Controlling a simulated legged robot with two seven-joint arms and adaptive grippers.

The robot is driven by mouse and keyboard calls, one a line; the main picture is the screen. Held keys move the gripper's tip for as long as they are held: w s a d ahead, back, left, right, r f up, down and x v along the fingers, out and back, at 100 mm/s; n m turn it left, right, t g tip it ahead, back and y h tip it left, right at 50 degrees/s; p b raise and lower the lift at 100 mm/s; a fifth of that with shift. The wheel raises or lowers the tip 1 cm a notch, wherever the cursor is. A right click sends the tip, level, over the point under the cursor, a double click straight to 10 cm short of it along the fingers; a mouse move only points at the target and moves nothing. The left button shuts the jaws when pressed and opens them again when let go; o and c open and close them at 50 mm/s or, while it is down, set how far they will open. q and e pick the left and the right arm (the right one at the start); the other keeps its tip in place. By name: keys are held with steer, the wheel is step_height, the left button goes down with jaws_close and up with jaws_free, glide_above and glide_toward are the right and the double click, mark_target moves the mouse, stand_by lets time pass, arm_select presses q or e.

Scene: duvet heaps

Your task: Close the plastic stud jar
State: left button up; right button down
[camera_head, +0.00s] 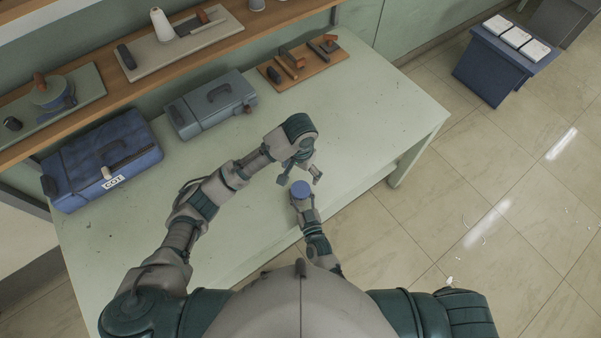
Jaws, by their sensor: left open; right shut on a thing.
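The plastic stud jar (301,188) shows as a small round blue top near the front edge of the table. My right gripper (302,197) is shut on it from the near side. The jar's body is mostly hidden, and I cannot tell how the blue top sits on it. My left gripper (299,177) is open, with its fingers spread just beyond and above the blue top. I cannot tell whether they touch it.
The pale green table (375,110) is clear to the right. A blue bag (105,160), a grey case (210,104) and a wooden board with tools (302,60) stand along the back. A wooden shelf (190,45) runs above them.

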steer(key=shift+c, duration=2)
jaws_free()
steer(key=v, duration=1.2)
